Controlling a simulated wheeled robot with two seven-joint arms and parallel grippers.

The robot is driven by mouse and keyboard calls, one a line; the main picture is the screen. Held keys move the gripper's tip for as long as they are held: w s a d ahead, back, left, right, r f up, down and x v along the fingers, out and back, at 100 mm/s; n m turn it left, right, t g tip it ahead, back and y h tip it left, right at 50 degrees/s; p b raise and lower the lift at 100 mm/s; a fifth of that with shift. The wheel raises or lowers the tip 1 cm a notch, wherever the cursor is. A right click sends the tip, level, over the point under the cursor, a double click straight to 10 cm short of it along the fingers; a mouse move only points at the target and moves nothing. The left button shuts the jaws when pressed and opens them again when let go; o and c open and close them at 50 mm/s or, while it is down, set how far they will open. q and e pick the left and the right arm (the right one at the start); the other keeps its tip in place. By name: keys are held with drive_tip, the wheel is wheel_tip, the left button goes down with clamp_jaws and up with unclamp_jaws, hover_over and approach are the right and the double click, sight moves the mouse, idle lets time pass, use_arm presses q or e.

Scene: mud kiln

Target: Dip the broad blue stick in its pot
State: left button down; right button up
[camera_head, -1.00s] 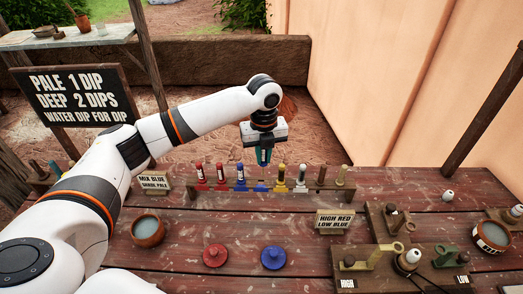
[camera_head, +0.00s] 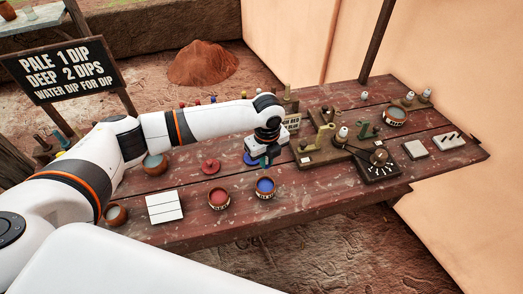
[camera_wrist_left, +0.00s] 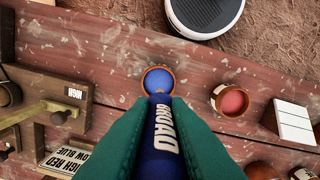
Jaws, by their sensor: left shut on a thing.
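My left gripper (camera_head: 265,161) is shut on the broad blue stick (camera_wrist_left: 163,135), whose side reads "BROAD" between the green fingers in the wrist view. The blue pot (camera_head: 265,187), a small clay cup with blue liquid, stands on the table just in front of the gripper in the head view. In the wrist view the blue pot (camera_wrist_left: 158,80) lies just beyond the stick's far end, which overlaps its near rim. The stick's height over the pot cannot be told. My right gripper is not in view.
A red pot (camera_head: 219,198) stands left of the blue one, near a white tile (camera_head: 165,206). Wooden stands with keys (camera_head: 320,150) and a dial board (camera_head: 378,165) are to the right. The sign reads "PALE 1 DIP, DEEP 2 DIPS".

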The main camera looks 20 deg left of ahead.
sight(266, 169)
use_arm(q)
drive_tip(key=shift+w+f, duration=0.1)
drive_tip(key=shift+f, duration=0.35)
wheel_tip(266, 169, down, 4)
drive_tip(key=b, duration=0.4)
drive_tip(key=shift+w+f+b, duration=0.1)
drive_tip(key=shift+b, duration=0.2)
drive_tip(key=shift+f+b, duration=0.3)
drive_tip(key=shift+b, duration=0.05)
drive_tip(key=shift+r, duration=0.1)
drive_tip(key=shift+p, duration=0.45)
drive_tip(key=shift+f, duration=0.2)
